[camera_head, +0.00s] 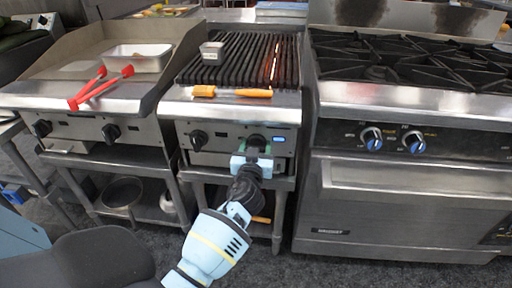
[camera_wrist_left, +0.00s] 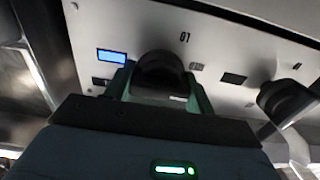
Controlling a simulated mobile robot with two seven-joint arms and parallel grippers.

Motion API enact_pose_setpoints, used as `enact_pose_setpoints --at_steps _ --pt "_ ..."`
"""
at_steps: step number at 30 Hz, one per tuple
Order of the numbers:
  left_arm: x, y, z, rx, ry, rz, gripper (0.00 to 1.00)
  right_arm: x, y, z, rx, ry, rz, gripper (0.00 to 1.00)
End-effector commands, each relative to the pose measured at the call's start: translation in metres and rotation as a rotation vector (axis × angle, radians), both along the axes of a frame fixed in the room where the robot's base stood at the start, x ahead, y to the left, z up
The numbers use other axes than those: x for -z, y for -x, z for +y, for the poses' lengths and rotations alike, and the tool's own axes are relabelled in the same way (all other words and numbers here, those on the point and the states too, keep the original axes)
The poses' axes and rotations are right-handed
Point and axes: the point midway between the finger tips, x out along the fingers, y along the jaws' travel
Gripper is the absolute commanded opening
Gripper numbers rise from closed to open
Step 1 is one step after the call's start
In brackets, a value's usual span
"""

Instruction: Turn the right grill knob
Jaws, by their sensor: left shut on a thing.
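The grill (camera_head: 233,107) stands in the middle, with black bars on top and two black knobs on its front panel. My left gripper (camera_head: 255,150) is at the right grill knob (camera_head: 256,141), reaching it from the front. In the left wrist view, the fingers of my left gripper (camera_wrist_left: 160,92) sit on both sides of the dark right knob (camera_wrist_left: 160,70) and are shut on it. A small lit blue display (camera_wrist_left: 111,56) is beside it. The left grill knob (camera_head: 198,140) is free; it also shows in the left wrist view (camera_wrist_left: 285,98). My right gripper is not in view.
A brush-like tool with an orange handle (camera_head: 232,92) lies on the grill's front ledge. A small metal container (camera_head: 211,52) stands on the bars, and a glowing strip (camera_head: 275,62) shows at right. Red tongs (camera_head: 101,87) lie on the griddle at left; a stove (camera_head: 410,100) stands at right.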

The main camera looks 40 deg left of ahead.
Motion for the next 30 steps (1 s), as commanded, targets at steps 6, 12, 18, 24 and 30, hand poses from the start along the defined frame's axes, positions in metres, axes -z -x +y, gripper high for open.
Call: enact_pose_setpoints --at_steps 6,12,18,24,30 --pt "0.001 0.000 0.000 0.000 -0.167 0.104 0.32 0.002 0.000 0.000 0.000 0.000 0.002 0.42" --pt "0.000 0.000 0.000 0.000 -0.330 0.203 0.32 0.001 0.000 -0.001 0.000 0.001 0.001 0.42" --pt "0.000 0.000 0.000 0.000 -0.494 0.305 0.32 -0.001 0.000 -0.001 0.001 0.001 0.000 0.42" --pt "0.000 0.000 0.000 0.000 -0.656 0.404 0.32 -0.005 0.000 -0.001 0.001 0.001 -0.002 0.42" --pt "-0.001 0.000 0.000 0.001 -0.819 0.503 0.32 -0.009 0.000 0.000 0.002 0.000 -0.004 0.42"
